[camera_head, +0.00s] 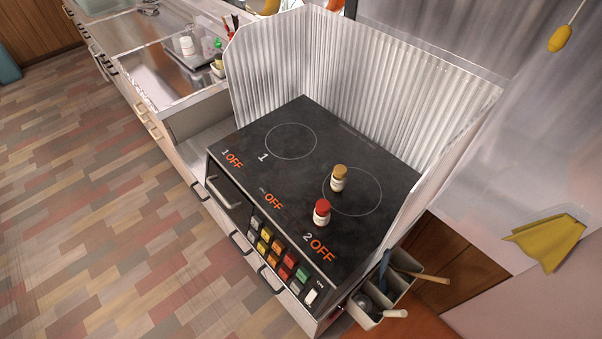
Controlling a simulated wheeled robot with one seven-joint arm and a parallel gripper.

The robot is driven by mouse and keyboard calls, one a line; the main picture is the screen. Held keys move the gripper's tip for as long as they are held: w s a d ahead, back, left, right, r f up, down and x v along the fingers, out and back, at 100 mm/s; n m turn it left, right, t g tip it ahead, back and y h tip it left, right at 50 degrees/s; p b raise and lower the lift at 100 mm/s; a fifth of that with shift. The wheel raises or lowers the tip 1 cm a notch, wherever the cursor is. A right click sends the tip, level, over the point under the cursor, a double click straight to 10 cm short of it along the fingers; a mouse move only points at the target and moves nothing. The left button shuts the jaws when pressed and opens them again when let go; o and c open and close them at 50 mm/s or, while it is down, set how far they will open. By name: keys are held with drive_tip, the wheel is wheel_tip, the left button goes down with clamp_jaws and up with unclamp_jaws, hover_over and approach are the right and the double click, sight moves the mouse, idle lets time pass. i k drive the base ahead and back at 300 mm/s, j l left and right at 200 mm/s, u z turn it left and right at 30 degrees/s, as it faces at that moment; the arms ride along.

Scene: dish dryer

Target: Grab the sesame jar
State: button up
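Two small jars stand upright on the black stovetop (262,172). One jar with a tan-brown lid (338,178) stands at the left edge of the right burner ring. The other jar with a red lid (322,212) stands nearer the stove's front edge, just below and left of the first. Both have pale labels, too small to read, so I cannot tell from lettering which is the sesame jar. The jars are apart from each other. My gripper is not in this view.
A corrugated metal splash guard (340,82) walls the back and sides of the stove. Coloured buttons and a handle are on its front. A utensil holder (385,300) hangs at the right side. An open drawer (200,120) and a sink area lie left. The floor in front is clear.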

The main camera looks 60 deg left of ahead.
sight(337, 179)
drive_tip(key=i+u, duration=0.1)
drive_tip(key=u, duration=0.3)
drive_tip(key=i+j+u, duration=0.1)
drive_tip(key=u, duration=0.35)
drive_tip(key=i+u, duration=0.15)
drive_tip(key=u, duration=0.25)
drive_tip(key=j+z, duration=0.3)
drive_tip(key=j, duration=0.85)
drive_tip(key=i+j+z, duration=0.15)
drive_tip(key=j+z, duration=0.25)
drive_tip(key=j, duration=0.5)
drive_tip(key=j+z, duration=0.4)
drive_tip(key=j, duration=0.5)
drive_tip(key=k+j+z, duration=0.1)
drive_tip(key=j+z, duration=0.3)
drive_tip(key=j, duration=0.55)
drive_tip(key=i+j+z, duration=0.1)
drive_tip(key=j, duration=0.3)
drive_tip(key=j+z, duration=0.1)
drive_tip(key=j, duration=0.3)
drive_tip(key=i, duration=0.05)
